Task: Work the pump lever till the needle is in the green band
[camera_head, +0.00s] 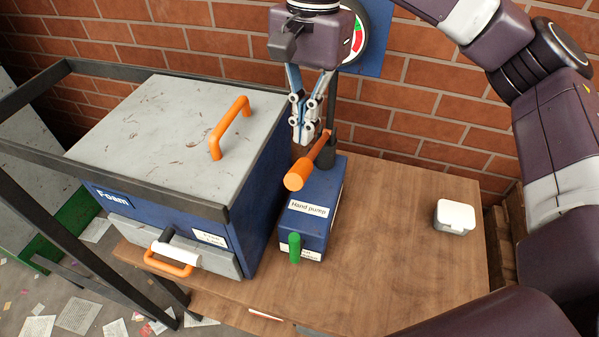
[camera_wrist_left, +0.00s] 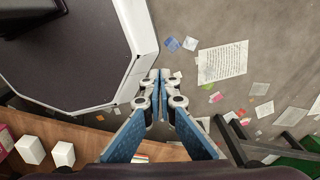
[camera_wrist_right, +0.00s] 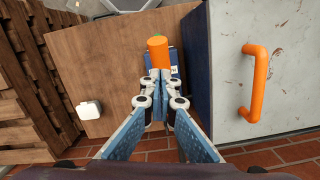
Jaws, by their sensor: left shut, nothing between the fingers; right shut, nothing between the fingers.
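The blue hand pump (camera_head: 323,200) stands on the wooden table. Its lever (camera_head: 307,164) has a thick orange grip that points toward the front. A green knob (camera_head: 295,246) is on the pump's front. The round gauge (camera_head: 357,36) on the wall behind shows green and red bands; my right gripper partly covers it and I cannot make out the needle. My right gripper (camera_head: 300,142) points down, shut and empty, just above and behind the orange grip. In the right wrist view the grip (camera_wrist_right: 158,50) lies just beyond the fingertips; I cannot tell contact. My left gripper (camera_wrist_left: 161,76) is shut and empty above the floor.
A blue box labelled Foam (camera_head: 111,195), with a grey lid and orange handle (camera_head: 230,127), stands close left of the pump. A small white container (camera_head: 454,217) sits on the table (camera_head: 400,240) at right. The table between is clear. Papers litter the floor.

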